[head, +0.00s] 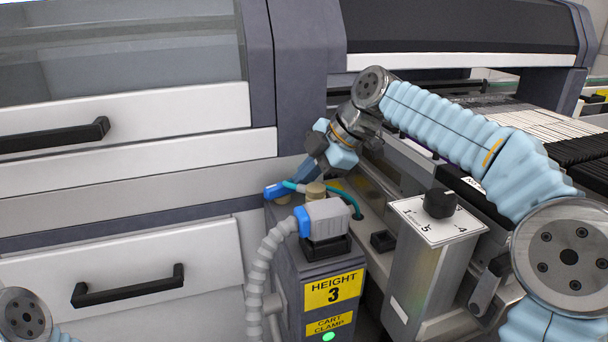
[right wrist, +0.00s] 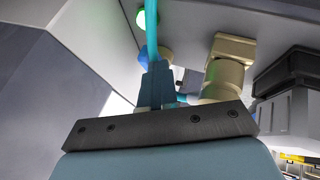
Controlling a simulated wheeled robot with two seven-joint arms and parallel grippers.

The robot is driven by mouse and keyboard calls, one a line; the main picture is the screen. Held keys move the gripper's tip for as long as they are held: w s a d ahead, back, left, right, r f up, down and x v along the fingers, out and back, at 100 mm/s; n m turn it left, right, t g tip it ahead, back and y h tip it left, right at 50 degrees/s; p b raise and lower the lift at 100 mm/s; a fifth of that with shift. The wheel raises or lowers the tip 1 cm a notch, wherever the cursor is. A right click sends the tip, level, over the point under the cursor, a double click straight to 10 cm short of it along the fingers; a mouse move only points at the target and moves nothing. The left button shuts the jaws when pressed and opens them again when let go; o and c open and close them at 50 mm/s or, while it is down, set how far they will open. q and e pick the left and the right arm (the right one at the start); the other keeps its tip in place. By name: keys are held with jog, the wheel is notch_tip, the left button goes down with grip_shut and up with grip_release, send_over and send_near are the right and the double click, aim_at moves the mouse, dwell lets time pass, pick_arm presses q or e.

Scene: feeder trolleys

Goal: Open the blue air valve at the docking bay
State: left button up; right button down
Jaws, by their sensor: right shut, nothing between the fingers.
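A blue piece (head: 276,191), which looks like the air valve's handle, lies on top of the grey docking post beside a brass fitting (head: 316,190). A teal hose (head: 357,207) curves from there to the right. My right gripper (head: 302,175) reaches down close to the blue piece, shut and empty. Whether it touches the piece cannot be told. In the right wrist view the closed fingers (right wrist: 155,82) point toward a blue part (right wrist: 145,57) and a teal hose (right wrist: 152,35), with the brass fitting (right wrist: 226,68) to their right. My left gripper is out of view.
A grey connector (head: 327,217) with a ribbed hose (head: 262,265) sits in front on the post, above the HEIGHT 3 label (head: 334,291). A box with a black knob (head: 439,203) stands right. Machine drawers (head: 130,270) wall off the left.

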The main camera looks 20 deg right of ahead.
jog(key=shift+w+d, duration=0.25)
jog(key=shift+w, duration=0.55)
jog(key=shift+w+p, duration=0.55)
jog(key=shift+w, duration=0.3)
dwell(0.3)
jog(key=p+v, duration=0.2)
jog(key=v, duration=1.1)
jog(key=shift+r, duration=0.35)
jog(key=shift+s+d, duration=0.15)
